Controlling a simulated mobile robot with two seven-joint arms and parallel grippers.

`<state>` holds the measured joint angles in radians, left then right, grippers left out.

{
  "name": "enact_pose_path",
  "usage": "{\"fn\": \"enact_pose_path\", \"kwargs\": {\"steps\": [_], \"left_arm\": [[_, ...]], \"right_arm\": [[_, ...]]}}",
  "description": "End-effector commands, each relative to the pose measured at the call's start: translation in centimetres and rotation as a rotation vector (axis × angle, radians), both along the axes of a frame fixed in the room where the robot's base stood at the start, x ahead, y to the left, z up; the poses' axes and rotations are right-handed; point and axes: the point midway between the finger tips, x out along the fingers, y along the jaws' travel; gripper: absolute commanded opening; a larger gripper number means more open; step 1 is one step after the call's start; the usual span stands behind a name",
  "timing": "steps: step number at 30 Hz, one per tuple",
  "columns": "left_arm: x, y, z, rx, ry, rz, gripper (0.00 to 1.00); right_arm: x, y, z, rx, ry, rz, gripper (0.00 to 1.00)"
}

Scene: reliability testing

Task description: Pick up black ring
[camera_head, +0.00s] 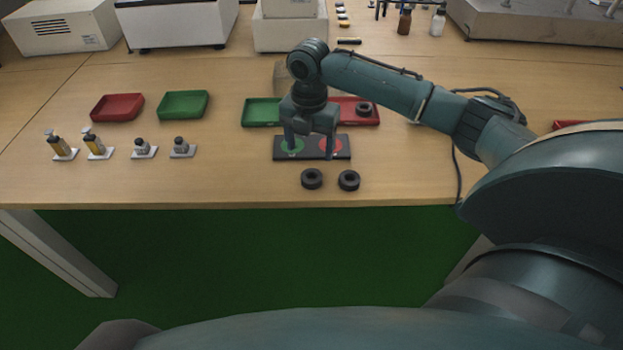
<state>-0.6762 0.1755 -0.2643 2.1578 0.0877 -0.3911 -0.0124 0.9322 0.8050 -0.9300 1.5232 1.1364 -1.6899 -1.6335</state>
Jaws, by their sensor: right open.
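Two black rings lie flat near the table's front edge: a left ring (312,179) and a right ring (349,180). A third black ring (364,109) lies in the red tray (345,119) behind. My right gripper (309,154) is open, its fingers pointing down over a black pad (282,155) with a green and a red circle. The fingers appear empty and are behind the two front rings. Whether the fingertips touch the pad cannot be told. My left gripper is not in view.
A green tray (261,112) stands beside the red one, partly behind my gripper. Another red tray (117,107), a green tray (183,104) and several small bottles (95,145) stand at the left. White machines (181,22) line the back. The table's front left is clear.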

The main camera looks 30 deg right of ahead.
Motion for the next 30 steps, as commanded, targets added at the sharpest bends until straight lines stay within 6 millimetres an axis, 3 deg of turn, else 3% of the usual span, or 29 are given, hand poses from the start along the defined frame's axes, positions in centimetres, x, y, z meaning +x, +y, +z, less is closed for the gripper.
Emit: {"fn": "enact_pose_path", "kwargs": {"steps": [3,11,19,30], "left_arm": [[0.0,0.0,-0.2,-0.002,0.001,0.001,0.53],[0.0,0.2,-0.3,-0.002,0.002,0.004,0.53],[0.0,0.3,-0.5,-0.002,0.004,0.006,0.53],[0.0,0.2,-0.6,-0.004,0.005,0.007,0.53]], "right_arm": [[0.0,0.0,-2.2,0.001,0.001,0.000,0.70],[0.0,-0.1,-4.3,0.000,-0.001,-0.001,0.70],[0.0,-0.7,-8.1,0.001,-0.001,-0.001,0.70],[0.0,-0.7,-9.0,0.000,-0.003,-0.001,0.69]]}}
